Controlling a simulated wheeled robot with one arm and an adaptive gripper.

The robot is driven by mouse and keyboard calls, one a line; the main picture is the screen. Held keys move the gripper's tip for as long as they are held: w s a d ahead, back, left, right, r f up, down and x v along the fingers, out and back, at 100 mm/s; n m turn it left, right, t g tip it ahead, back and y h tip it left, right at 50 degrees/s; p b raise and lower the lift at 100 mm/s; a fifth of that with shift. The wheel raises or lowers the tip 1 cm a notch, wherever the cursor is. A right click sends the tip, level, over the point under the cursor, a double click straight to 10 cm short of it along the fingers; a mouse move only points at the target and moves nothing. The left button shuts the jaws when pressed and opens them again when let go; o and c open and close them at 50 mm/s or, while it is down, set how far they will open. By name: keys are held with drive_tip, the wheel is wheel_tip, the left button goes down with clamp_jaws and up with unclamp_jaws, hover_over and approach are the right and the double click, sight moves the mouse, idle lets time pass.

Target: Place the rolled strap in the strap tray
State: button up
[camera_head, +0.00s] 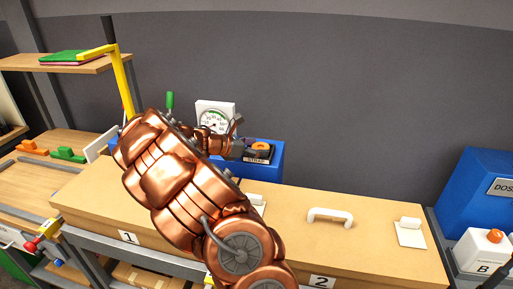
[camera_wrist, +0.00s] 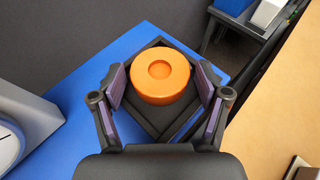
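The rolled strap is a thick orange ring (camera_wrist: 160,77) with a hollow in its top. It lies in the black strap tray (camera_wrist: 158,42) in the wrist view. In the head view the strap (camera_head: 261,146) shows small in the tray, whose front label (camera_head: 256,160) seems to read STRAP. My gripper (camera_wrist: 161,82) is over the tray with one finger on each side of the strap. The fingers are open, with a visible gap between each pad and the strap. In the head view my gripper (camera_head: 238,146) is at the tray's left side, partly hidden by my arm.
The tray stands on a blue surface (camera_wrist: 75,100). A white dial gauge (camera_head: 214,117) stands close at its left. A wooden bench with lids marked 1 and 2 (camera_head: 290,225) runs in front, with a white handle (camera_head: 331,216). A yellow post (camera_head: 122,80) rises at left.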

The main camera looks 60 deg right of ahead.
drive_tip(key=b+v, duration=0.3)
drive_tip(key=v, duration=0.9)
drive_tip(key=s+a+f+m+t+y, duration=0.1)
drive_tip(key=s+a+f+m+y, duration=0.2)
drive_tip(key=s+a, duration=0.5)
drive_tip(key=s+a+f+m+t+y, duration=0.1)
drive_tip(key=s+a+m+y, duration=0.4)
drive_tip(key=a, duration=1.2)
drive_tip(key=s+a+f+m+t+y, duration=0.1)
drive_tip(key=s+a+f+m+y, duration=0.3)
drive_tip(key=s+a, duration=0.7)
drive_tip(key=shift+s+a+f+m+t, duration=0.35)
drive_tip(key=shift+a+m, duration=0.25)
drive_tip(key=shift+a, duration=0.5)
drive_tip(key=shift+r, duration=0.15)
